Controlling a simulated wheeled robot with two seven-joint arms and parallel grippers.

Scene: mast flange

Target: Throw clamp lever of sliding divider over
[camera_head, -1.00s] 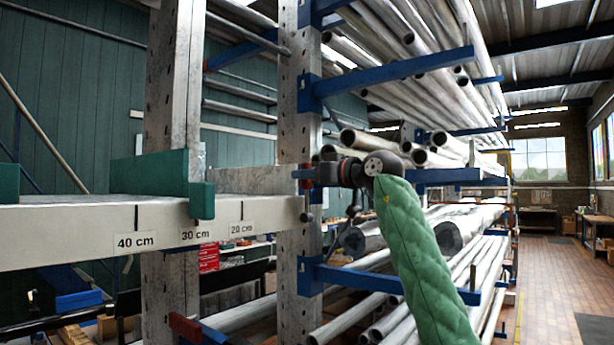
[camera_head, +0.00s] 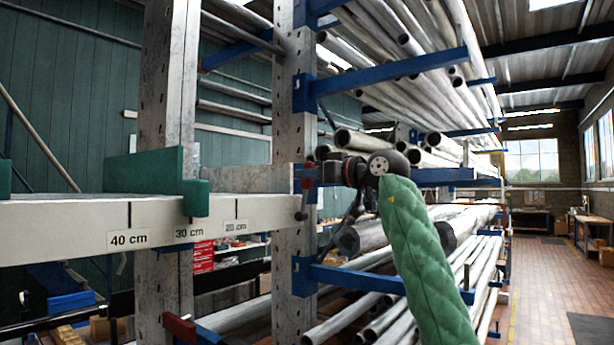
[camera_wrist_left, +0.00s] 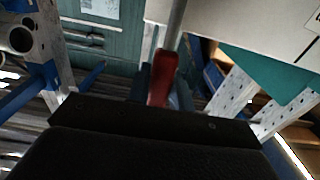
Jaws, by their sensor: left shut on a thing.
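The clamp lever has a red handle (camera_wrist_left: 161,80) on a grey metal rod, seen in the left wrist view. My left gripper (camera_head: 306,178) is shut on this handle, with its dark fingers (camera_wrist_left: 160,88) on both sides. In the head view the gripper is by the upright at the right end of the pale beam, and its fingers mostly hide the handle. The green divider (camera_head: 150,170) stands across the beam near the 30 cm mark, with a green block at its front. It also shows in the left wrist view (camera_wrist_left: 262,68). My right gripper is not in view.
The pale beam (camera_head: 70,228) carries 40, 30 and 20 cm marks. Perforated steel uprights (camera_head: 292,90) rise behind and beside it. Blue rack arms (camera_head: 390,75) holding metal pipes (camera_head: 425,110) crowd the right. An open aisle floor (camera_head: 545,290) lies far right.

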